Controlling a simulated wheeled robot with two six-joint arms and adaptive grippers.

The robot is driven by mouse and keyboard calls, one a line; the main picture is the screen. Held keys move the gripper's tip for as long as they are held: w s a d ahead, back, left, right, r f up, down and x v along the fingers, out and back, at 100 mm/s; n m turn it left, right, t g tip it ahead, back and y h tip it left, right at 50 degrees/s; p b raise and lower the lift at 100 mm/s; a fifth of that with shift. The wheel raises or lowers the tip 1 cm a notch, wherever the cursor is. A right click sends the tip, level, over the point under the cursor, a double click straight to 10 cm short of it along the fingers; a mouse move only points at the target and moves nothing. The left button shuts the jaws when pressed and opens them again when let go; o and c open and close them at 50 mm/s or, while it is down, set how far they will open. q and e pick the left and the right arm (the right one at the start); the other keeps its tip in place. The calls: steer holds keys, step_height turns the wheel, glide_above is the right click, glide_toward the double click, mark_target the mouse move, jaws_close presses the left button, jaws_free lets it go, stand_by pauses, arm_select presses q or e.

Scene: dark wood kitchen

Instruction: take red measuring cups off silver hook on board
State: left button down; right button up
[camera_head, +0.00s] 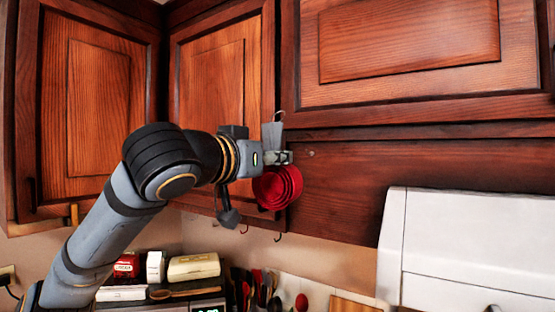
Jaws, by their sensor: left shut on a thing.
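The red measuring cups (279,188) hang nested together below my left gripper, in front of the dark wood board (430,175). My left gripper (279,157) reaches in from the left and is shut on the cups at their upper end. A grey flat piece (271,134) shows just above the fingers. The thin silver hook (280,115) shows above that piece. Whether the cups still hang on the hook cannot be told, as the gripper covers their top. My right gripper is not in view.
Wooden cabinets (98,105) line the wall behind and above. A white appliance (470,245) juts out at the lower right. Small dark hooks (278,238) hang below the cups. Utensils (262,288), boxes and a cream container (194,267) stand below on the left.

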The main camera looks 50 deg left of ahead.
arm_select(q)
steer(key=shift+r+p, duration=1)
steer(key=shift+s+d, duration=0.1)
steer(key=shift+s, duration=0.3)
steer(key=shift+v, duration=1.25)
glide_toward(271, 146)
steer(key=shift+x, duration=0.85)
